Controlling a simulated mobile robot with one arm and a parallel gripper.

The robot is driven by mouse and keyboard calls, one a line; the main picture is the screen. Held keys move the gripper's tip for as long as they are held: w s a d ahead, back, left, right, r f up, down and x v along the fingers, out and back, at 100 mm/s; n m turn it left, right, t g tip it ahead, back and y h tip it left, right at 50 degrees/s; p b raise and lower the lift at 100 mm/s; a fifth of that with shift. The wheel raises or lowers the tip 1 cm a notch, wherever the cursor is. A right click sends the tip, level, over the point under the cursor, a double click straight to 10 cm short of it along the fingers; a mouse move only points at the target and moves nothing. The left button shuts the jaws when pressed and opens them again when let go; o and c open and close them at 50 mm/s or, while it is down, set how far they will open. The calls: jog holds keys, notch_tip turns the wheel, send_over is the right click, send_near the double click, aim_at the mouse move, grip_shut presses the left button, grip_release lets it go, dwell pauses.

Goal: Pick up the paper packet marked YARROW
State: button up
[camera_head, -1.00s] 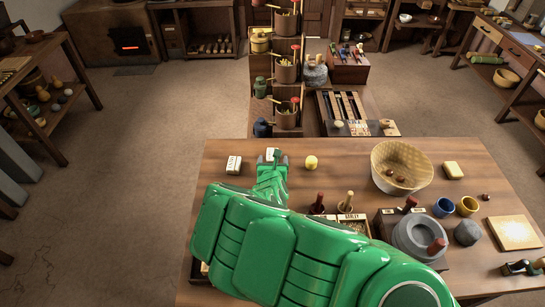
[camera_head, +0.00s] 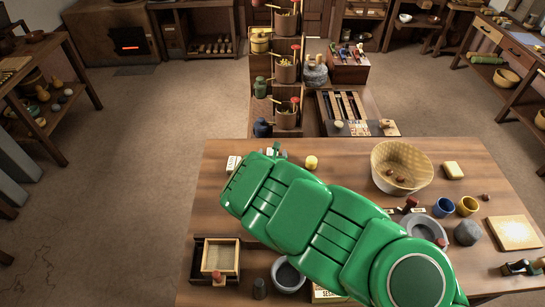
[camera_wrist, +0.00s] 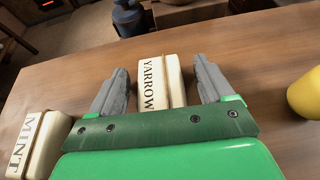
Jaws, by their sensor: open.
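The cream paper packet marked YARROW (camera_wrist: 160,84) lies on the wooden table in the wrist view, its black lettering running lengthwise. My gripper (camera_wrist: 160,82) is open, with one grey finger on each side of the packet. The packet is between the fingers, and small gaps seem to show on both sides; I cannot tell whether either finger touches it. In the head view my green arm hides the packet and most of my gripper (camera_head: 274,150).
A packet marked MINT (camera_wrist: 36,142) lies left of my gripper; it also shows in the head view (camera_head: 234,163). A yellow object (camera_wrist: 304,94) stands to the right. A wicker basket (camera_head: 402,155) and stone quern (camera_head: 424,229) stand further right on the table (camera_head: 350,160).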

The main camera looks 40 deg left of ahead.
jog(key=c, duration=1)
jog(key=shift+c, duration=0.2)
jog(key=shift+r, duration=0.15)
